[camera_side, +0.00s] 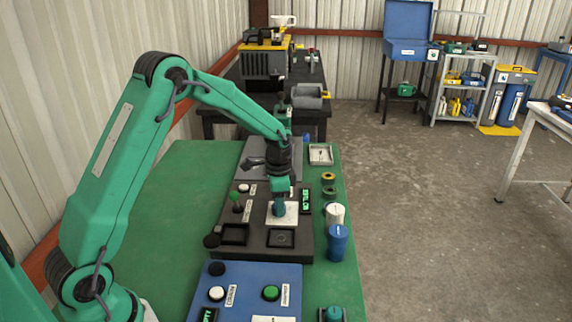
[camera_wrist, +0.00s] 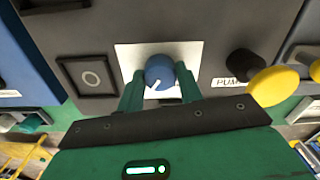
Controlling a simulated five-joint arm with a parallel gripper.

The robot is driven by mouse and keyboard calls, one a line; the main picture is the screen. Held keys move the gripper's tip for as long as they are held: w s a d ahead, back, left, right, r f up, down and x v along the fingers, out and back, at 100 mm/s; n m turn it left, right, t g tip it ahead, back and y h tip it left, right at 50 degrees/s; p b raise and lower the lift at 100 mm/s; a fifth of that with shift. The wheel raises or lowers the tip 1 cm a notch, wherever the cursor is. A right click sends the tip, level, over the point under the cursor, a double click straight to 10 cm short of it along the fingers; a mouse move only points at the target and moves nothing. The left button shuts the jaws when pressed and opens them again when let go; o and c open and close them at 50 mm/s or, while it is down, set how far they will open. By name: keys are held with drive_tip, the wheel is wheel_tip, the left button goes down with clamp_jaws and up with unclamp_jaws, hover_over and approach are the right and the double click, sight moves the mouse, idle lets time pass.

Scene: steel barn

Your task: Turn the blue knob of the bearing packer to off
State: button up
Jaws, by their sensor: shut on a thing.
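The blue knob (camera_wrist: 159,70) sits on a white square plate (camera_wrist: 126,56) on a dark grey panel (camera_wrist: 222,32). A white pointer line on the knob aims down and slightly left in the wrist view. My gripper (camera_wrist: 160,88) has a green finger on each side of the knob and is shut on it. In the side view my gripper (camera_side: 279,208) reaches down onto the white plate (camera_side: 291,216) of the dark panel (camera_side: 262,245); the knob is mostly hidden there by the fingers.
A blue panel (camera_side: 245,278) with a white and a green button lies in front of the dark one. A white cup (camera_side: 334,214) and a blue cup (camera_side: 338,243) stand at the right. The green table (camera_side: 180,190) is clear at left.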

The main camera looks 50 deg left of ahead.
idle(0.3)
drive_tip(key=o, duration=1)
drive_tip(key=shift+r, duration=0.1)
wheel_tip(320, 180, up, 7)
drive_tip(key=shift+f, duration=0.1)
drive_tip(key=shift+r, duration=0.45)
drive_tip(key=shift+r, duration=0.1)
